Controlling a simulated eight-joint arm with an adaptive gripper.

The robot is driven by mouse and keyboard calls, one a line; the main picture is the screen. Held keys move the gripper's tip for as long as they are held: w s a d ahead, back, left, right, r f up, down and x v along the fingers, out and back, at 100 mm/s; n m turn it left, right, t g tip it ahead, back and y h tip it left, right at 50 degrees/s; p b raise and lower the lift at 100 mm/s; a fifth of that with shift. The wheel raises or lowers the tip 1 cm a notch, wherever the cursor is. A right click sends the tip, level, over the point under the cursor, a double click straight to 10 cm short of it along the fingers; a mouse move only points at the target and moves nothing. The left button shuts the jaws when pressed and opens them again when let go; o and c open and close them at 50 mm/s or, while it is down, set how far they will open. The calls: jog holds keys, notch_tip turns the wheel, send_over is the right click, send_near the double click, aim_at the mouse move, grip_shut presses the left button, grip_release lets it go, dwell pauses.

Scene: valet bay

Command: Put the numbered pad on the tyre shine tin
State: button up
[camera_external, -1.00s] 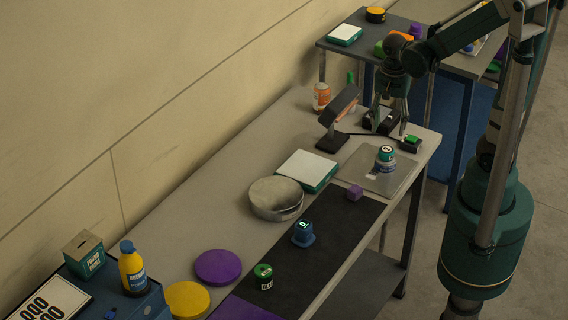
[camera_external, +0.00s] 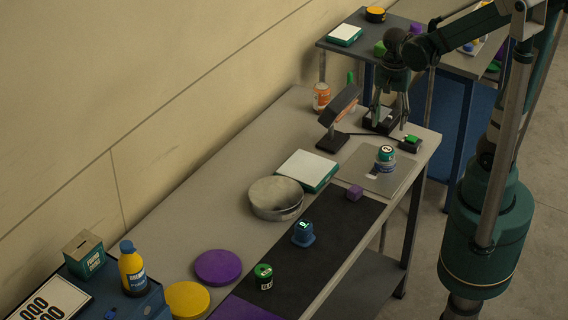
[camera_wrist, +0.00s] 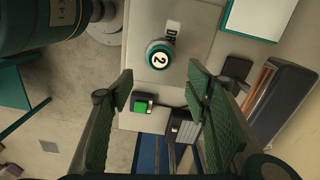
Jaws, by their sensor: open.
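A small round pad (camera_external: 386,149) with a white face and the number 2 sits on top of a short blue-and-teal tin near the far end of the bench. In the wrist view the numbered pad (camera_wrist: 158,58) faces the camera, and the tin's label cannot be read. A blue piece (camera_external: 303,235) with a lit number and a green-topped tin (camera_external: 264,278) stand on the dark mat; I cannot tell which tin is the tyre shine one. My gripper (camera_external: 389,118) is open and empty, above the bench beyond the pad. Its fingers (camera_wrist: 160,72) show apart in the wrist view.
The pad's tin stands on a grey plate (camera_external: 363,182). Nearby are a white-topped box (camera_external: 306,166), a scanner-like stand (camera_external: 338,112), a small green-button box (camera_external: 410,144) and a purple cube (camera_external: 354,193). A metal dish (camera_external: 275,198) is in mid-bench. A second table stands behind.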

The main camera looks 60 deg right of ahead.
jog(key=a+r+n+t, duration=0.7)
jog(key=r+n, duration=0.6)
jog(key=n, duration=0.3)
jog(key=shift+a+r, duration=0.35)
jog(key=shift+a, duration=0.15)
